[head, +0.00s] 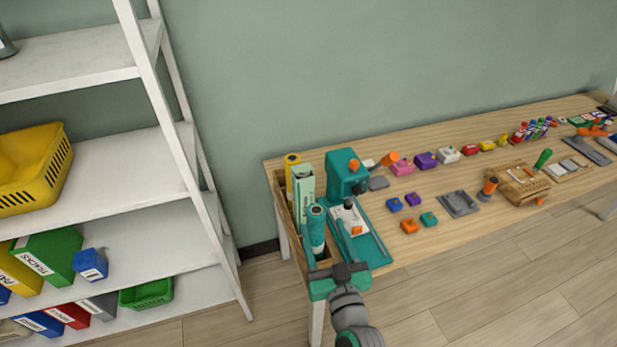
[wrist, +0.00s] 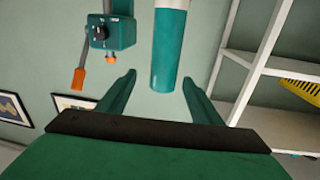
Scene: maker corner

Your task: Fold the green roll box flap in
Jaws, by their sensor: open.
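The green roll box (head: 306,196) is a pale green upright box with a lighter top. It stands in a wooden rack at the left end of the table, in the head view. Its flap is too small to make out. A teal roll (head: 316,228) stands upright in front of it, and also shows in the wrist view (wrist: 168,50), which looks inverted. My gripper (head: 325,237) is near the teal roll on the near side of the box. In the wrist view my gripper (wrist: 160,77) is open, with no object clearly held between its fingers.
A yellow roll (head: 292,170) stands behind the box. A teal press machine (head: 347,172) is close on the right, with its base beside my gripper. A white shelf unit (head: 110,165) stands to the left. Small coloured parts cover the table further right.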

